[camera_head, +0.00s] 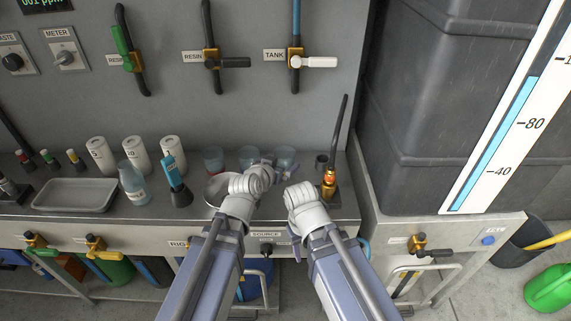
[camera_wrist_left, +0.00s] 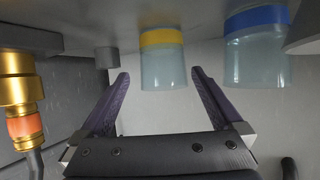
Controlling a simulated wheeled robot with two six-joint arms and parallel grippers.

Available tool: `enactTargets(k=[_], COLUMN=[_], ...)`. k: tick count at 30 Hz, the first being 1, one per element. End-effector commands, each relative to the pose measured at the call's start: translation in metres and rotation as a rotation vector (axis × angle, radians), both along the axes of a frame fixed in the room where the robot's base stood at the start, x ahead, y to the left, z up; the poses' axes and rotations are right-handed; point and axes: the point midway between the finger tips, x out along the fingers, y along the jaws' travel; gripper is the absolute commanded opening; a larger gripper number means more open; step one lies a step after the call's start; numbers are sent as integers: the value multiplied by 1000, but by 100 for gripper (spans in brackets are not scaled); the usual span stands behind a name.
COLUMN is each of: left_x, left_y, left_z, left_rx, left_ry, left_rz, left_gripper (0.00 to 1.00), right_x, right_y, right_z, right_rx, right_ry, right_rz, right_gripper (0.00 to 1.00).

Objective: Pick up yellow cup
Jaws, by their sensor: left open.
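The yellow cup, a clear cup with a yellow band, stands on the bench as the rightmost of three cups (camera_head: 284,155) in the head view. In the left wrist view the yellow cup (camera_wrist_left: 163,66) hangs upside down in the picture, in the gap between the two fingers. My left gripper (camera_head: 285,171) is open, with purple fingers pointing toward the cup; it also shows in the left wrist view (camera_wrist_left: 160,84). The fingers do not visibly press on the cup.
A blue-banded cup (camera_wrist_left: 257,48) stands beside the yellow one; a red-tinted cup (camera_head: 213,157) is further left. A brass fitting (camera_head: 329,178) with a dark hose stands close on the right. A metal bowl (camera_head: 214,190) sits in front, partly hidden. The panel wall is behind.

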Motion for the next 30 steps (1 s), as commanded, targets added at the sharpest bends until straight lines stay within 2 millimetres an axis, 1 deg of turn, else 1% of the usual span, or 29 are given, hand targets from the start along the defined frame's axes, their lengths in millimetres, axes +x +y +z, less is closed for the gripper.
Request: enactTargets(k=[7,14,17,21,24,27,30], left_x=[20,25,33,51,62,66,65], left_y=[-8,-9,-11,-16,-21,-23,-22], left_z=[-12,-14,-20,-31,-37,-38,-36], left_rx=[-1,-1,0,0,1,1,1], left_ry=[0,0,0,0,1,0,0], left_rz=[0,0,0,0,0,0,0], left_gripper=[100,100,100,100,100,100,100], right_x=[0,0,0,0,0,0,0], right_y=[0,0,0,0,0,0,0], right_z=[-12,-14,-20,-31,-36,-37,-36], right_rx=[0,0,0,0,0,0,0], right_ry=[0,0,0,0,0,0,0], right_rz=[0,0,0,0,0,0,0], right_gripper=[50,50,50,50,50,50,50])
